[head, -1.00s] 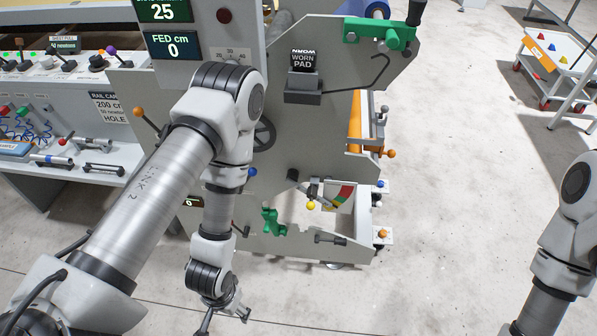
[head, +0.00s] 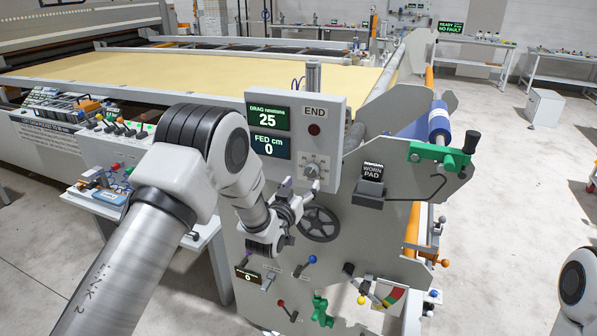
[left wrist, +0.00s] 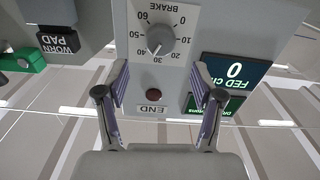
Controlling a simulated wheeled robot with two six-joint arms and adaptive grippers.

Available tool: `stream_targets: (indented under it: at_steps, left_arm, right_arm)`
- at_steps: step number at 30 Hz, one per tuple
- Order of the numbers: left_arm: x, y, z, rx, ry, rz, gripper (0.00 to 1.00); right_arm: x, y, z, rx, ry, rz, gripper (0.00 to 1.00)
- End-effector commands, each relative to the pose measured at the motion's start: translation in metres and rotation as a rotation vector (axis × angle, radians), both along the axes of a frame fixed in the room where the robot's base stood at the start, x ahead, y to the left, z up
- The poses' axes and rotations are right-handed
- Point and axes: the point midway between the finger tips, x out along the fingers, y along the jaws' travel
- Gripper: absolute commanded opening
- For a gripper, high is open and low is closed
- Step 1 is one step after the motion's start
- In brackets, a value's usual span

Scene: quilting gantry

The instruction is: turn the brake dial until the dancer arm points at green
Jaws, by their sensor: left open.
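The brake dial (head: 312,170) is a grey knob on the panel's right side. In the left wrist view the brake dial (left wrist: 160,39) appears upside down, its white mark near 30. My left gripper (head: 301,188) is just below and in front of the dial. In the wrist view the left gripper (left wrist: 160,86) has its fingers spread and empty, with the dial beyond the tips, apart from them. The dancer arm (head: 354,283) hangs low on the machine beside the coloured scale (head: 393,297); I cannot tell exactly which colour it points at. My right gripper is out of frame.
The grey control panel (head: 335,130) shows drag 25 newtons and fed 0 cm, with a red END button (head: 314,129). A black handwheel (head: 319,224) sits close below the gripper. A worn-pad block (head: 370,185) and green bracket (head: 428,155) stick out to the right.

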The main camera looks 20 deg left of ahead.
Motion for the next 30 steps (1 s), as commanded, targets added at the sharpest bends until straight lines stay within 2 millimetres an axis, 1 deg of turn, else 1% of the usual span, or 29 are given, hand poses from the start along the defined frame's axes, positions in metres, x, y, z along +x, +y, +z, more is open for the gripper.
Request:
stream_targets:
  at_steps: [3,6,9,13,20,21,23,24,25,30]
  left_arm:
    - [0.021,-0.001,0.003,0.0,-0.001,0.0,0.67]
    - [0.041,-0.002,0.003,0.0,0.0,0.0,0.67]
    - [0.056,-0.002,0.001,0.0,0.001,0.0,0.67]
    - [0.066,-0.002,-0.001,0.0,0.003,0.0,0.67]
    - [0.066,-0.002,-0.003,0.0,0.005,0.0,0.67]
    - [0.066,-0.002,-0.002,0.0,0.004,0.001,0.53]
    - [0.066,-0.002,-0.002,0.0,0.004,0.001,0.32]
    - [0.066,-0.002,-0.002,0.0,0.004,0.001,0.18]
    - [0.066,-0.002,-0.002,0.0,0.004,0.001,0.07]
    - [0.066,-0.002,-0.002,0.0,0.004,0.001,0.07]
  right_arm:
    - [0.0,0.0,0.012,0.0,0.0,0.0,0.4]
    - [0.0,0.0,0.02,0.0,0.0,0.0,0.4]
    - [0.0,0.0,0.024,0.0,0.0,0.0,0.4]
    - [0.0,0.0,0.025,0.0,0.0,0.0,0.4]
    - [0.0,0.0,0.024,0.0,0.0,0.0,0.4]
    - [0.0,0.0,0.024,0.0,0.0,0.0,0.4]
    - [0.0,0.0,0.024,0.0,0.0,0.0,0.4]
    - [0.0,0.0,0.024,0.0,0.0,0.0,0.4]
    - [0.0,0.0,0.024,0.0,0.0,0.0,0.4]
    - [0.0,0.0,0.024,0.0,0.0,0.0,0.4]
